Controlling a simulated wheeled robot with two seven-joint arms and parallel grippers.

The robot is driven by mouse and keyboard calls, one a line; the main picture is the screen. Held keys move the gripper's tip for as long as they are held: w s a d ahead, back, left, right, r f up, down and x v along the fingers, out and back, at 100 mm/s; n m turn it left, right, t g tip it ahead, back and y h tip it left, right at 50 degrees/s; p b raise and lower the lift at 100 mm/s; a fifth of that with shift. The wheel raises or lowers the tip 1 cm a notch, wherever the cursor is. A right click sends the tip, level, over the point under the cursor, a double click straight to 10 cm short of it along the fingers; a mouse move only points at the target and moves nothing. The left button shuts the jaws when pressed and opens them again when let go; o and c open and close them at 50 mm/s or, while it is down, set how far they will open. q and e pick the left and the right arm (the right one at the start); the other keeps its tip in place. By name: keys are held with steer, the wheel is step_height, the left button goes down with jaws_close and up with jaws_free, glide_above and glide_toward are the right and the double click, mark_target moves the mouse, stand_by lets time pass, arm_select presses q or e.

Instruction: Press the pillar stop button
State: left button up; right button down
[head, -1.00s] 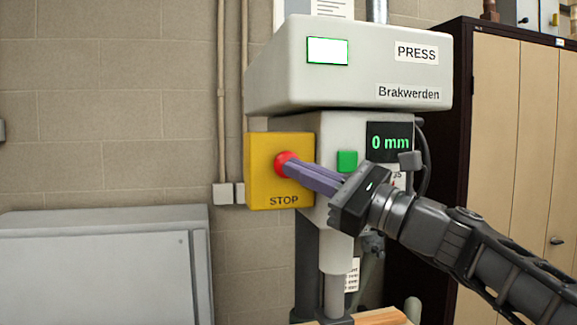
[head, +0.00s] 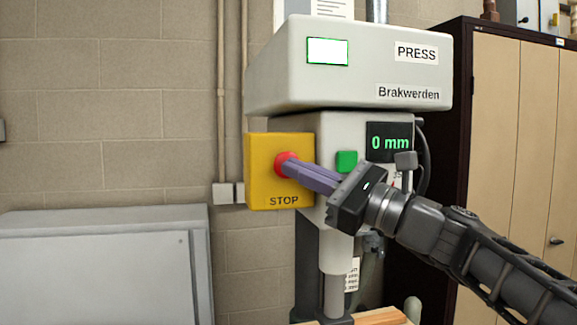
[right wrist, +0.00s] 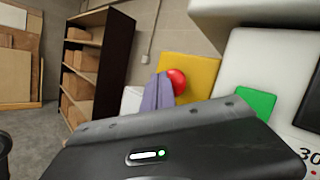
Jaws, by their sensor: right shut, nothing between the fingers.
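The red stop button (head: 283,162) sits on a yellow box marked STOP (head: 264,190) on the side of the press. My right gripper (head: 290,168) is shut with nothing between its purple fingers. In the head view its tips overlap the right part of the button; I cannot tell whether they touch it. In the right wrist view the red button (right wrist: 177,81) shows just right of the fingers (right wrist: 157,95), on the yellow box (right wrist: 200,72). My left gripper is not in view.
The press head (head: 345,80) overhangs the yellow box. A green button (head: 346,162) and a display reading 0 mm (head: 390,142) are to its right. A grey cabinet (head: 100,265) stands lower left and a brown cabinet (head: 500,130) at right. The wall space left of the box is open.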

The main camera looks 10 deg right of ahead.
steer(key=shift+w, duration=0.55)
stand_by(0.5)
steer(key=shift+s, duration=0.15)
stand_by(0.3)
steer(key=shift+s, duration=0.8)
steer(key=shift+b, duration=0.3)
steer(key=s+b, duration=0.1)
steer(key=s, duration=0.4)
steer(key=shift+d, duration=0.15)
